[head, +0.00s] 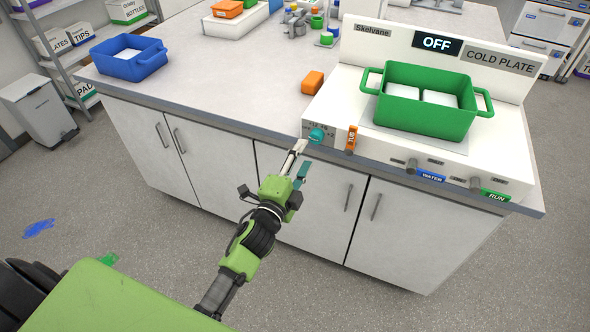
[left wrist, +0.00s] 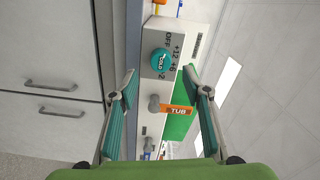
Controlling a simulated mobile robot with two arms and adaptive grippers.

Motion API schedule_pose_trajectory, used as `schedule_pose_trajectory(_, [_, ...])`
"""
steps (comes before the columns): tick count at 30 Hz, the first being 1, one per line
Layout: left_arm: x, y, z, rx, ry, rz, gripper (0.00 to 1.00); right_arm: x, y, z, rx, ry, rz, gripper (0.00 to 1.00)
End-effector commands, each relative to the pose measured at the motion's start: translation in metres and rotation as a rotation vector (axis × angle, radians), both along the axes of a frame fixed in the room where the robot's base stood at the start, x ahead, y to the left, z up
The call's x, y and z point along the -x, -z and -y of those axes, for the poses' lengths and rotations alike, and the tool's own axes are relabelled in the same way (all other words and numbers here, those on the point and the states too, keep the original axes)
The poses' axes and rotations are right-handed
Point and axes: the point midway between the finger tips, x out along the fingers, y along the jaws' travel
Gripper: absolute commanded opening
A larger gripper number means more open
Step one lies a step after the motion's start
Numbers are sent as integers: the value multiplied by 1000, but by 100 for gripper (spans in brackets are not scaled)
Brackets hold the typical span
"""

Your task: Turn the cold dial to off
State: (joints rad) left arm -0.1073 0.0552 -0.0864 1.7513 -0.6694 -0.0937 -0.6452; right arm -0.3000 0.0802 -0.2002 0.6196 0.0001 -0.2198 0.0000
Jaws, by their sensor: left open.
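The cold dial (head: 316,135) is a round teal knob at the left end of the white cold plate's front panel. In the left wrist view the cold dial (left wrist: 161,61) carries a COLD label, with OFF and several number marks beside it. I cannot tell which mark it points to. The cold plate's display (head: 436,44) reads OFF. My left gripper (head: 301,160) is open and empty, just in front of and below the dial, apart from it. In the left wrist view the dial shows between the spread fingertips (left wrist: 160,72). My right gripper is not in view.
An orange TUB tag (head: 351,138) hangs right of the dial, with WATER (head: 431,175) and RUN (head: 496,196) tags farther right. A green tub (head: 425,123) stands on the plate. An orange block (head: 312,82) and blue tub (head: 129,68) are on the bench. Cabinet doors lie below.

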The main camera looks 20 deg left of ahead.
Motion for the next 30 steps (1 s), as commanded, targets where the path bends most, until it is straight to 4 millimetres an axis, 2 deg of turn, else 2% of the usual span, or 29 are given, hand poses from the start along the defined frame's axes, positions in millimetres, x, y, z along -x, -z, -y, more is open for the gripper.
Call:
schedule_pose_trajectory(3, [24, 1, -1, 1, 0, -2, 44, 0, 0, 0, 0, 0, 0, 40])
schedule_pose_trajectory(10, [49, 0, -2, 0, -1, 0, 44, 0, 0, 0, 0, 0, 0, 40])
schedule_pose_trajectory(27, [54, 0, -2, 0, 0, 1, 44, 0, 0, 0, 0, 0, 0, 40])
schedule_pose_trajectory(30, [54, 6, -2, 10, 1, -12, 44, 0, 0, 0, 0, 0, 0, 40])
